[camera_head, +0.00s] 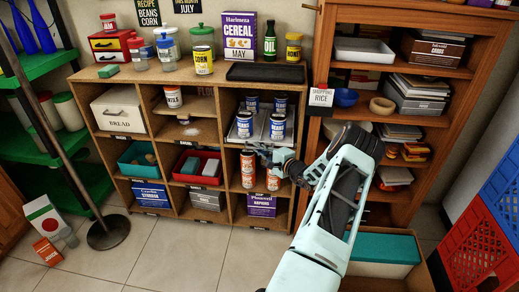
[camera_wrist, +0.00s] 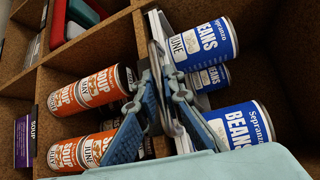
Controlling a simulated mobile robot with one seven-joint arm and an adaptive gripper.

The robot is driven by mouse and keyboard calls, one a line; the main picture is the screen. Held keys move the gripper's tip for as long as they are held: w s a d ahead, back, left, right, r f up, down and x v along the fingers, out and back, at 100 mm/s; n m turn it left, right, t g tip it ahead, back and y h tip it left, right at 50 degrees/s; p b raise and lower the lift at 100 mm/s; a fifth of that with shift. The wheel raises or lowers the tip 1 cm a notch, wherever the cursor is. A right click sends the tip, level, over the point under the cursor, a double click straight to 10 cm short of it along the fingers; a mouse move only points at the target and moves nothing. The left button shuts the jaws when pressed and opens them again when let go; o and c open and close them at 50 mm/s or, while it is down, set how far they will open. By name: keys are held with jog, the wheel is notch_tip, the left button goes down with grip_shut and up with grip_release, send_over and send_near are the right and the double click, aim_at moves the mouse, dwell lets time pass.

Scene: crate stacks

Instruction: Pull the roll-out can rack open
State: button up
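In the wrist view the rack's front edge (camera_wrist: 156,28) runs up the tilted picture beside the bean cans (camera_wrist: 238,124). My gripper (camera_head: 262,151) is at the rack's front, just below the front cans. In the wrist view its fingertips (camera_wrist: 162,76) are close together at the rack's front edge. Whether they grip it is not clear.
Orange soup cans (camera_head: 248,170) stand in the compartment below, close to my gripper. A wooden bookcase (camera_head: 318,112) is close on the right. A teal-lidded box (camera_head: 385,247) sits low under my arm. The floor (camera_head: 190,245) before the unit is clear.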

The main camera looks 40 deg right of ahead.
jog(key=shift+s, duration=0.1)
grip_shut()
jog(key=s+a+p, duration=0.7)
jog(key=s+a, duration=0.8)
jog(key=a, duration=0.3)
jog(key=shift+a, duration=0.35)
jog(key=shift+w, duration=0.1)
jog(key=o, duration=0.7)
grip_release()
jog(key=s+a+r, duration=0.1)
jog(key=s, duration=1.1)
jog(key=shift+r, duration=0.4)
jog(key=shift+w+a, duration=0.1)
